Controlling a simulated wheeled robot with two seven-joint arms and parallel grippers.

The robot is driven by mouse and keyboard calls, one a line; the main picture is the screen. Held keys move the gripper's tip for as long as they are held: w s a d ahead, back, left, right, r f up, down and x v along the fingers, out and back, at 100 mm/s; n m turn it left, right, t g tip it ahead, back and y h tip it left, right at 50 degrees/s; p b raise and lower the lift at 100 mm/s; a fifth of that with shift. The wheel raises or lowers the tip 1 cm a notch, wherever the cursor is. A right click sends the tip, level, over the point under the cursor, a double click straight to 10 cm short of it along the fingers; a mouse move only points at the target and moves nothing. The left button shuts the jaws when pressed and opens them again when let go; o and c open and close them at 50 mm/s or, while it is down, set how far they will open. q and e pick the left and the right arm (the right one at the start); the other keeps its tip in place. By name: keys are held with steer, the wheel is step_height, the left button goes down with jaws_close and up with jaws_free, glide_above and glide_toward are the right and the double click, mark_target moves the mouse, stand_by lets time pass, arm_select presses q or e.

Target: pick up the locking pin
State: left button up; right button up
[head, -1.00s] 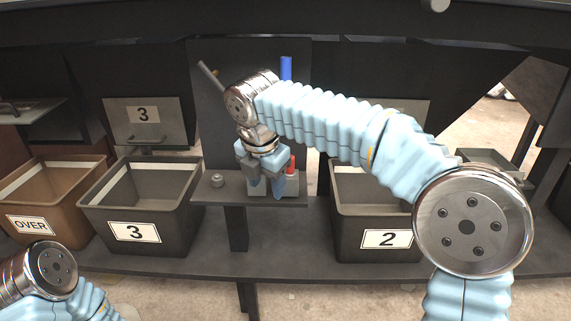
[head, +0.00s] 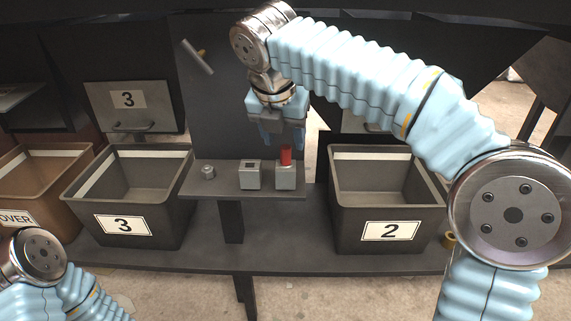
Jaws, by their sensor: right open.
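A red pin-like piece (head: 285,156), likely the locking pin, stands upright in the right one of two small grey blocks (head: 286,177) on a narrow shelf. Its lower part is hidden in the block. My right gripper (head: 284,136) points down just above the red piece, fingers apart, with nothing visible between them. Whether a fingertip touches the red piece cannot be told. My left arm shows only at the bottom left corner; its gripper is out of view.
The left block (head: 250,175) has a dark opening, and a small grey knob (head: 208,171) sits left of it on the shelf (head: 225,188). Bin 3 (head: 160,222) and bin 2 (head: 345,228) flank the shelf. A tilted grey rod (head: 196,57) is on the panel behind.

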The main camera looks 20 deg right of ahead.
mark_target(285, 147)
steer(key=x, duration=0.5)
steer(key=shift+w+b, duration=0.2)
steer(key=shift+b, duration=0.2)
jaws_close()
